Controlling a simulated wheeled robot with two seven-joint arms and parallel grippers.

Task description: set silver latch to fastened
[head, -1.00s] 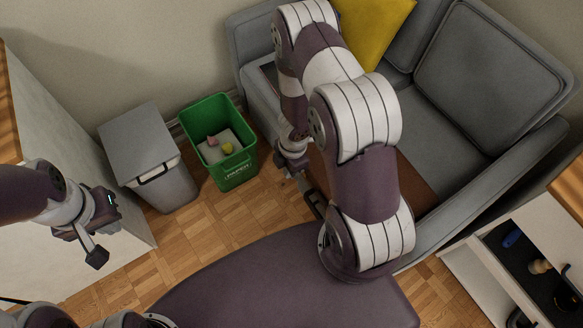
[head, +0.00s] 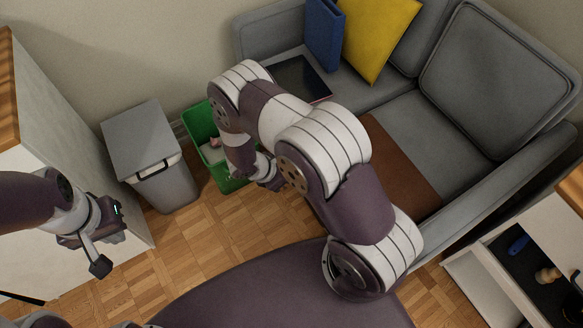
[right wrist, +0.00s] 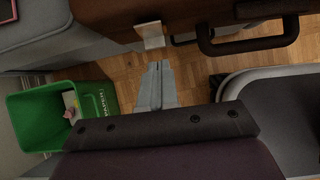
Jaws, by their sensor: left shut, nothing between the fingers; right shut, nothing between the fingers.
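The silver latch (right wrist: 150,35) is a small pale metal plate on the side of a brown case (right wrist: 200,12), left of its black handle (right wrist: 252,38) in the right wrist view. It sticks out past the case's edge. My right gripper (right wrist: 159,66) is shut and empty, its tips just below the latch with a small gap in the picture; I cannot tell the depth. My left gripper (head: 100,265) is shut and empty at the left, far from the case.
A green paper bin (head: 199,125) stands beside my right gripper, next to a grey lidded bin (head: 140,140). A grey sofa (head: 490,70) holds a yellow cushion (head: 378,35) and a blue binder (head: 323,35). An open drawer (head: 490,285) is at lower right. Parquet floor is free between.

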